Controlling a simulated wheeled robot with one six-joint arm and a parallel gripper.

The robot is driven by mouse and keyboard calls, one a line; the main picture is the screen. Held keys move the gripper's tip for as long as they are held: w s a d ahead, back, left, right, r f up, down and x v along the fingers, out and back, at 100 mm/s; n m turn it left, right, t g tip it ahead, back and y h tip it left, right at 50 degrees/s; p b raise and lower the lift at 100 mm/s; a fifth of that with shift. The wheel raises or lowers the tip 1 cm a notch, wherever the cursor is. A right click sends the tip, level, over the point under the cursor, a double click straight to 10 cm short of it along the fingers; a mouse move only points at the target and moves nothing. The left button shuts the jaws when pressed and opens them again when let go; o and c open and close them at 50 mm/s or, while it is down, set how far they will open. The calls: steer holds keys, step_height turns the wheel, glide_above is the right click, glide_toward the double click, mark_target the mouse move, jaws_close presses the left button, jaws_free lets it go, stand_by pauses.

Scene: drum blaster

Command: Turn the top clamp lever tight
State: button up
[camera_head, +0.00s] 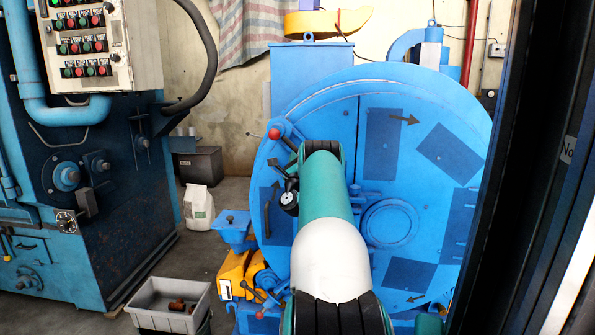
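The top clamp lever (283,139) has a red ball at its tip and sits at the upper left rim of the big blue round drum door (340,95). My green and white arm reaches up across the door from the bottom middle. Dark parts of my gripper (283,170) show at the left of the arm's far end, just below the lever. The arm hides much of this end, so I cannot tell whether the fingers are open or whether they touch the lever.
A blue machine with a button panel (85,45) stands at the left. A grey bin (168,300) stands on the floor. A dark frame (520,170) bounds the right side.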

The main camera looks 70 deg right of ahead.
steer(key=b+v, duration=1.7)
steer(key=b, duration=0.3)
steer(key=shift+f+b, duration=0.2)
steer(key=shift+b, duration=0.1)
